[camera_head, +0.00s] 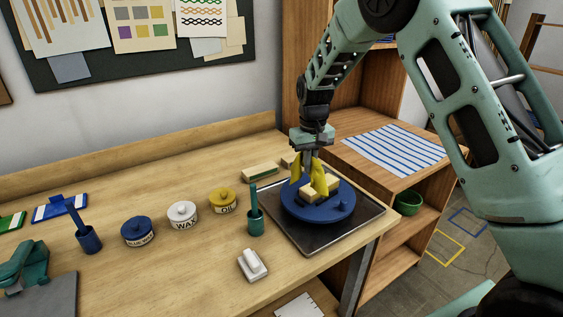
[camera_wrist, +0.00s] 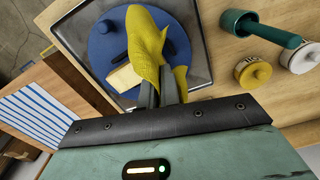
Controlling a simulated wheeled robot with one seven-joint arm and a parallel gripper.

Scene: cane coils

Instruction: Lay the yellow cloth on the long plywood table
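The yellow cloth (camera_head: 319,174) hangs bunched from my gripper (camera_head: 308,155) over a round blue disc (camera_head: 318,210). In the wrist view the cloth (camera_wrist: 147,38) stands out between and past the fingers of my gripper (camera_wrist: 161,92), which is shut on it. A pale block (camera_head: 309,195) sits on the disc just below the cloth; I cannot tell whether they touch. The disc stands on a dark tray (camera_head: 370,216) at the right end of the long plywood table (camera_head: 190,262).
Near the disc on the table are a green pot (camera_head: 255,222), a brush (camera_head: 262,172) and a white-handled block (camera_head: 252,264). OIL (camera_head: 223,201), WAX (camera_head: 183,215) and blue (camera_head: 138,232) jars stand further left. A wooden shelf (camera_head: 357,125) adjoins the right. Bare tabletop lies front-centre.

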